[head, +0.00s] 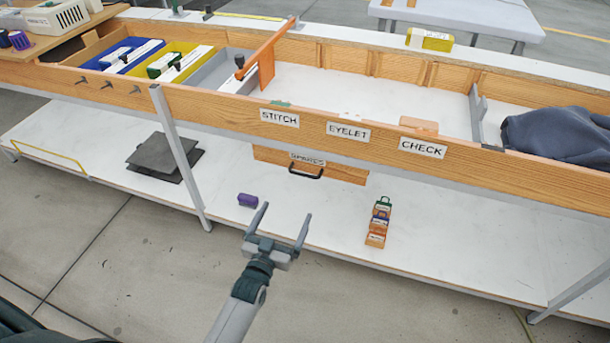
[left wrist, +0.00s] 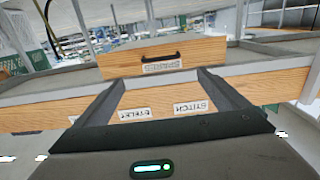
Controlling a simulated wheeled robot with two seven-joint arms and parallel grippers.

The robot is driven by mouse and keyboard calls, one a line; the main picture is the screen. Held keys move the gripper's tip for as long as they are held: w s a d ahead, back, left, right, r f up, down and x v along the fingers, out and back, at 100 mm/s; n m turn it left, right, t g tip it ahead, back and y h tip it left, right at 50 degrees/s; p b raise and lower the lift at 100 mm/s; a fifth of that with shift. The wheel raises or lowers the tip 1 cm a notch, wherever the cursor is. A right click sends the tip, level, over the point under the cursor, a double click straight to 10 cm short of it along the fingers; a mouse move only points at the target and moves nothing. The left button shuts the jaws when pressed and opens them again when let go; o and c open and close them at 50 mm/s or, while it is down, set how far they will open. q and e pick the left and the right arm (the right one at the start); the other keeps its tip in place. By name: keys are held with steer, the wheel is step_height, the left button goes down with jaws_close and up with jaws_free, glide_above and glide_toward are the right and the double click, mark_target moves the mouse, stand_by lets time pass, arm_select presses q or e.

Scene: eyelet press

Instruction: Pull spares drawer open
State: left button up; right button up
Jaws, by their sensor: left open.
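The spares drawer (head: 345,173) hangs under the bench's front board, below the EYELET label. It has a wooden front, a white label (head: 307,159) and a dark bar handle (head: 306,174). Its front looks close under the board; I cannot tell any gap. My left gripper (head: 285,212) is open and empty, in front of and below the handle, apart from it. In the left wrist view, the picture is upside down; the drawer front (left wrist: 205,54) and handle (left wrist: 160,56) lie beyond the spread fingers (left wrist: 160,78). My right gripper is not in view.
The wooden front board (head: 220,107) carries STITCH, EYELET and CHECK labels. On the lower shelf (head: 330,240) are a purple block (head: 247,200), stacked small boxes (head: 378,224) and dark mats (head: 160,155). A metal leg (head: 182,160) stands left of the drawer.

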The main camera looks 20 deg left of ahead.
mark_target(304, 174)
arm_select(q)
steer(key=shift+w+d+b, duration=0.15)
steer(key=shift+w+b, duration=0.25)
steer(key=shift+w, duration=3.95)
steer(key=shift+w+d+b, duration=0.15)
steer(key=shift+w+b, duration=0.25)
steer(key=shift+w, duration=3.9)
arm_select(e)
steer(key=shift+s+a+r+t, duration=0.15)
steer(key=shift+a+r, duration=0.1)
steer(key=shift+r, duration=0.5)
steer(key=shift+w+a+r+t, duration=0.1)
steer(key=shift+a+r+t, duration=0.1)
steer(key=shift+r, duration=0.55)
arm_select(q)
steer(key=c, duration=1.2)
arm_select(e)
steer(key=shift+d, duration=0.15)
arm_select(q)
steer(key=shift+s, duration=0.15)
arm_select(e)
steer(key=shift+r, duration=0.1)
